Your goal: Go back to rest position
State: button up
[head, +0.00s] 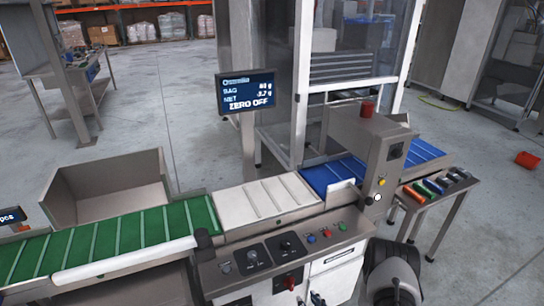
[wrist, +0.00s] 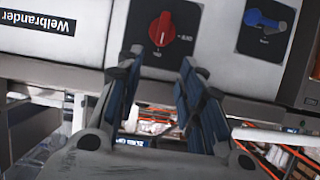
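My gripper (wrist: 160,72) shows in the wrist view with its two blue-padded fingers apart and nothing between them. It is in front of a pale machine panel, which appears upside down there. A red rotary switch (wrist: 161,30) is on the panel just beyond the fingertips, apart from them as far as I can tell. A blue-handled switch (wrist: 265,20) is to its right. In the head view a dark part of my arm (head: 392,272) is at the lower right, beside the weigher's front. I cannot make out the gripper clearly in that view.
The weigher has a green belt (head: 110,238), a white weighing section (head: 268,198) and a blue belt (head: 330,173). A control panel (head: 285,252) projects at the front. A side table (head: 430,203) with coloured cylinders stands at right. A red bin (head: 527,159) lies on open floor.

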jog(key=w+d+r+g+h, duration=0.2)
jog(key=w+d+r, duration=0.15)
jog(key=r, duration=0.85)
jog(key=w+d+r+g+h, duration=0.15)
jog(key=w+r, duration=0.35)
jog(key=r, duration=0.7)
jog(key=s+a+r+m+g+h, duration=0.1)
jog(key=s+r, duration=0.3)
jog(key=r, duration=0.3)
jog(key=s+r+h, duration=0.1)
jog(key=s+r, duration=0.3)
jog(key=r, duration=0.3)
jog(key=s+a+r+g, duration=0.1)
jog(key=s+a+r, duration=0.1)
jog(key=s, duration=0.7)
jog(key=s+a+r+m+g+y, duration=0.1)
jog(key=s+a+r, duration=0.2)
jog(key=s, duration=0.6)
jog(key=s+a+r+m+g, duration=0.1)
jog(key=s+r, duration=0.3)
jog(key=s, duration=0.5)
jog(key=shift+a+g, duration=0.35)
jog(key=shift+a, duration=0.4)
